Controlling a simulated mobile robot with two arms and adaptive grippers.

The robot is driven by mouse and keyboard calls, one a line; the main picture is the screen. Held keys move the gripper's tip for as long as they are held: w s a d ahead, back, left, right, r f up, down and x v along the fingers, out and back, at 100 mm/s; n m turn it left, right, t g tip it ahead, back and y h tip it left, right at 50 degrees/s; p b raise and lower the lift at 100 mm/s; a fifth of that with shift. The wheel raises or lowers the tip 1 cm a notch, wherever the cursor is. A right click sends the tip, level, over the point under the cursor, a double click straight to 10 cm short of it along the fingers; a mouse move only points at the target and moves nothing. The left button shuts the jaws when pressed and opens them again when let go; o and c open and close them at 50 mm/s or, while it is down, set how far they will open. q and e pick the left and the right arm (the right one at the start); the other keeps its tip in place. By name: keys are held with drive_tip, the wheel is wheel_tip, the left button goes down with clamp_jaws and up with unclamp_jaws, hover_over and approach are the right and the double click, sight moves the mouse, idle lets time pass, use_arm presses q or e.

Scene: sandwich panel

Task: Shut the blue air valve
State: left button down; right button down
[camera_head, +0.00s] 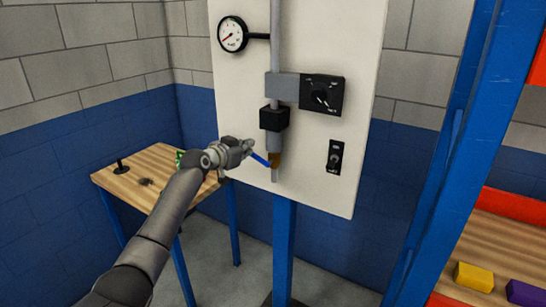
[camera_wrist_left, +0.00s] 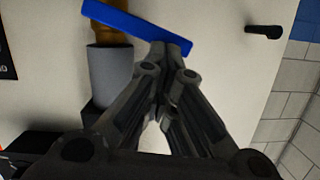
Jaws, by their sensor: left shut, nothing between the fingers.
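The blue valve handle (camera_head: 261,160) sticks out to the left from the brass valve body (camera_head: 274,160) at the lower end of the grey pipe on the white panel. It slants a little, its left end higher than its right. My left gripper (camera_head: 248,147) is shut and empty, with its fingertips at the handle's free left end. In the left wrist view the blue handle (camera_wrist_left: 140,25) crosses just beyond the closed fingertips (camera_wrist_left: 171,46), and the brass body (camera_wrist_left: 103,31) shows beside it. I cannot tell whether the fingertips touch the handle. My right gripper is not in view.
The white panel (camera_head: 340,60) also carries a round gauge (camera_head: 232,34), a black dial box (camera_head: 322,96) and a small switch (camera_head: 335,157). A wooden table (camera_head: 150,190) stands at left. At right are a blue post (camera_head: 450,150) and a shelf with yellow (camera_head: 474,277) and purple blocks (camera_head: 525,293).

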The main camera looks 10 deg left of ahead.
use_arm(q)
drive_tip(key=shift+w+f+n+h+b, duration=0.1)
drive_tip(key=shift+f+n+h+b, duration=0.25)
drive_tip(key=shift+n+b, duration=0.25)
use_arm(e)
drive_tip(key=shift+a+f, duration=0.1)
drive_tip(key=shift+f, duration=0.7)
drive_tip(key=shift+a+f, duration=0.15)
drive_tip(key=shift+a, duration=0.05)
use_arm(q)
drive_tip(key=shift+f+b, duration=0.15)
drive_tip(key=shift+b, duration=0.35)
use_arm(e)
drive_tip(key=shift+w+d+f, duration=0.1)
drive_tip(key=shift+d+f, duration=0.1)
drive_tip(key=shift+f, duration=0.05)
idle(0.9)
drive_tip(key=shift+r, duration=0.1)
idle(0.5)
